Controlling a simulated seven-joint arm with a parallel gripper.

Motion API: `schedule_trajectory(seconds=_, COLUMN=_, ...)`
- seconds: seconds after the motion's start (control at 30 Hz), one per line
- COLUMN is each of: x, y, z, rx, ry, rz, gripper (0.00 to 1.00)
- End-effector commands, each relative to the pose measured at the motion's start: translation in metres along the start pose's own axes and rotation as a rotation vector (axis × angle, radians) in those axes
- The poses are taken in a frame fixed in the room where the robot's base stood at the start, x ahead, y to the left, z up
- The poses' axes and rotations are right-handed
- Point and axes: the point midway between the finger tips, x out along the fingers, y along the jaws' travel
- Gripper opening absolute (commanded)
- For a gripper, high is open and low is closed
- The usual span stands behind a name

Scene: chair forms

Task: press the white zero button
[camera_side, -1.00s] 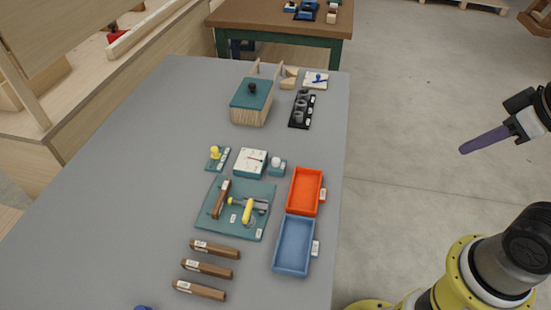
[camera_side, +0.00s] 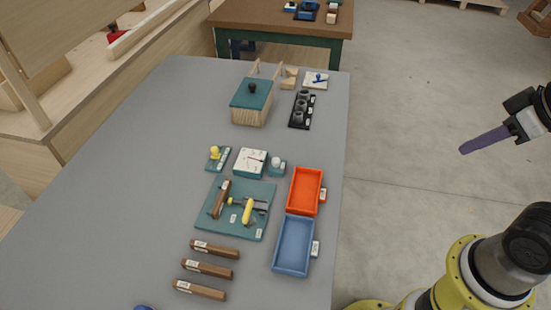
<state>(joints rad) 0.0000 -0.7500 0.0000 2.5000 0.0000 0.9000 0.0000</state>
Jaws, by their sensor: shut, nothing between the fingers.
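The white zero button (camera_side: 276,161) is a small round knob on a teal base. It stands on the grey table just right of a square white-faced dial (camera_side: 250,162) with a thin needle. My gripper (camera_side: 464,150) is at the right of the view, beyond the table's right edge and well apart from the button. Its purple fingers are shut with nothing between them and point left. Nothing hides the button. Its travel is too small to judge here.
A yellow knob (camera_side: 215,153) on a teal base stands left of the dial. An orange tray (camera_side: 322,179) and a blue tray (camera_side: 311,229) lie near the right edge. A teal mat (camera_side: 207,226) holds tools. The table's left side is clear.

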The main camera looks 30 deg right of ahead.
Motion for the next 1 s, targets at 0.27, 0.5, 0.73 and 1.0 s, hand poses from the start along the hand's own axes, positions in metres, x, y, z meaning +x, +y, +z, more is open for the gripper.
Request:
schedule_trajectory(seconds=0.27, x=0.0, y=0.0, z=0.0, rx=0.0, ry=0.0, rz=0.0, gripper=0.0)
schedule_trajectory(seconds=0.5, x=0.0, y=0.0, z=-0.001, rx=-0.001, ry=0.002, rz=0.0, gripper=0.0)
schedule_trajectory(seconds=0.73, x=-0.008, y=0.009, z=-0.037, rx=-0.054, ry=0.149, rz=0.047, gripper=0.0)
schedule_trajectory(seconds=1.0, x=-0.01, y=0.02, z=-0.152, rx=-0.301, ry=0.396, rz=0.17, gripper=0.0)
